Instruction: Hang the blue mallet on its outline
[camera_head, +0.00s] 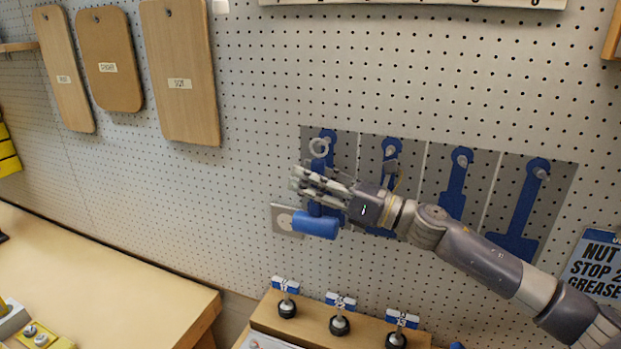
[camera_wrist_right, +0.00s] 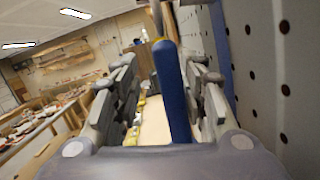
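The blue mallet (camera_head: 315,224) is upright in front of the tool panel, its head low and a grey ring at its top. The ring is near the leftmost outline (camera_head: 328,134); I cannot tell whether it is on the peg. My right gripper (camera_head: 310,184) reaches in from the right, its fingers either side of the handle. In the right wrist view the blue handle (camera_wrist_right: 172,90) stands between the fingers (camera_wrist_right: 160,65), with a gap visible on its left. The gripper looks open around it. My arm hides part of the outlines. My left gripper is not in view.
More blue outlines with pegs (camera_head: 515,215) fill the panel to the right. A light square plate (camera_head: 285,220) is on the pegboard behind the mallet head. A wooden stand (camera_head: 315,327) with black knobs is below. A bench (camera_head: 100,280) is lower left, wooden boards (camera_head: 180,70) upper left.

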